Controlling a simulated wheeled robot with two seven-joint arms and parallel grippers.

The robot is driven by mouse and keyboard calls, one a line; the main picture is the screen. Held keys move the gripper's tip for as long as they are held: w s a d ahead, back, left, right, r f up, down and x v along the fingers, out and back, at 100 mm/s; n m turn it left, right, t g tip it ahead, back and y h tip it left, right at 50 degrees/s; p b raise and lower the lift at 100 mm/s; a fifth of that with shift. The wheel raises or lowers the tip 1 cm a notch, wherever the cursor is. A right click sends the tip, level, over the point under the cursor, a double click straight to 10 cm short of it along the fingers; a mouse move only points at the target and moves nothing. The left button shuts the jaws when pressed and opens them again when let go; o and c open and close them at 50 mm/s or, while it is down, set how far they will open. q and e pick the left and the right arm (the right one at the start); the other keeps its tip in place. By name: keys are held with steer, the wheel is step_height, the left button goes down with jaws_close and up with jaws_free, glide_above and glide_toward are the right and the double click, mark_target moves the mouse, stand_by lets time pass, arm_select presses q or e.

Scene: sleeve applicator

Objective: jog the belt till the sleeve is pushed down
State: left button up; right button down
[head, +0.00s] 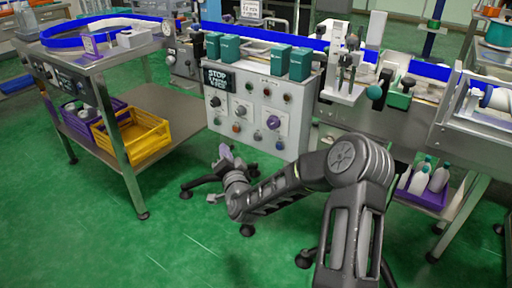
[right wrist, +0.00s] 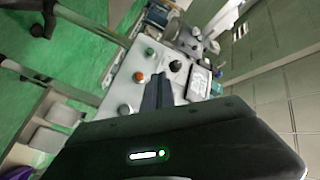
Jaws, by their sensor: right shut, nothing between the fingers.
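The grey control panel (head: 262,112) carries several knobs and buttons. Its black sign (head: 216,79) reads STOP at the top. My right gripper (head: 225,155) is in front of the panel's lower left part, shut and empty. In the right wrist view its fingers (right wrist: 158,92) point at the panel, near an orange button (right wrist: 138,77), a green button (right wrist: 150,51) and a black knob (right wrist: 175,65). Whether the tips touch the panel I cannot tell. The blue-edged belt line (head: 290,40) runs behind the panel. A sleeve cannot be made out. My left gripper is not in view.
Teal boxes (head: 275,57) stand along the panel's top. A steel table (head: 120,55) with a yellow crate (head: 150,140) stands left. A white head fixture (head: 345,88) is right of the panel. Several white bottles (head: 438,179) stand on a low right shelf.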

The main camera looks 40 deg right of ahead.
mark_target(257, 138)
steer(key=s+n, duration=0.1)
steer(key=n, duration=0.5)
steer(key=s+d+f+n+g, duration=0.1)
steer(key=n, duration=0.5)
steer(key=f+n+h, duration=0.1)
steer(key=n, duration=0.5)
steer(key=shift+s+d+f+n+g+b, duration=0.15)
steer(key=shift+s+d+n+g+b, duration=0.15)
steer(key=shift+s+d+n+b, duration=0.1)
steer(key=shift+d, duration=0.1)
steer(key=w+d, duration=0.2)
steer(key=d, duration=0.6)
steer(key=shift+w+b, duration=0.25)
steer(key=shift+b, duration=0.05)
steer(key=shift+d, duration=0.2)
stand_by(0.7)
